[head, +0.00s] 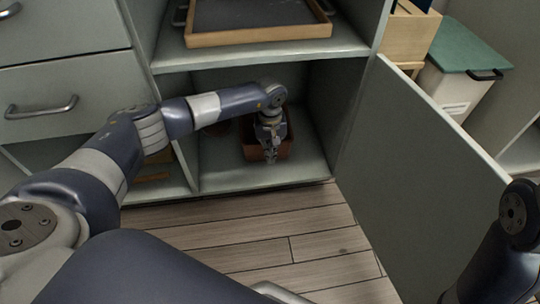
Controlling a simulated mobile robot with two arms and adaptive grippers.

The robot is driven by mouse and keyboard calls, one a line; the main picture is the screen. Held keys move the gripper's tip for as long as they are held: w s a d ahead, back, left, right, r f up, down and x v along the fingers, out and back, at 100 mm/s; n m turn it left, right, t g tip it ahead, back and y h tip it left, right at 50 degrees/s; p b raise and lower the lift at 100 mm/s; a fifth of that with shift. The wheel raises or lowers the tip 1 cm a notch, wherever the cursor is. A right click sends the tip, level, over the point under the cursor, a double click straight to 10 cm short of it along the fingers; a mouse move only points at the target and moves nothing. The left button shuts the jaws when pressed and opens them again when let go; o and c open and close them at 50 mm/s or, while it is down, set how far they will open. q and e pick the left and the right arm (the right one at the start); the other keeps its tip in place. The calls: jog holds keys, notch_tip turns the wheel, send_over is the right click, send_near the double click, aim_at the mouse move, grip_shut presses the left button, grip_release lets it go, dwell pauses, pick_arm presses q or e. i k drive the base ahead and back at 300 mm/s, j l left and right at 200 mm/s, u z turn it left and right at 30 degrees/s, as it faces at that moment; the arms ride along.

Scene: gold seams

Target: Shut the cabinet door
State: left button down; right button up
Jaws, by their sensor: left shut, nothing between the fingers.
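The grey-green cabinet door (415,165) stands wide open, hinged on the right side of the cabinet's lower compartment (310,150) and swung out toward me. My left gripper (270,155) is at the front of that open compartment, pointing down, shut and empty. It is left of the door and apart from it. Behind it, a reddish-brown box (284,149) sits on the compartment floor, partly hidden by the gripper. Part of my right arm shows at the lower right, over the door's outer lower edge. My right gripper is out of the picture.
A wooden tray with a dark inside (258,38) lies on the shelf above. Drawers with metal handles (42,107) are at left. A white bin with a green lid (470,46) stands behind the door. The wooden floor (260,235) before the cabinet is clear.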

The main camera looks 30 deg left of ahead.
aim_at(423, 194)
jog(key=k, duration=1)
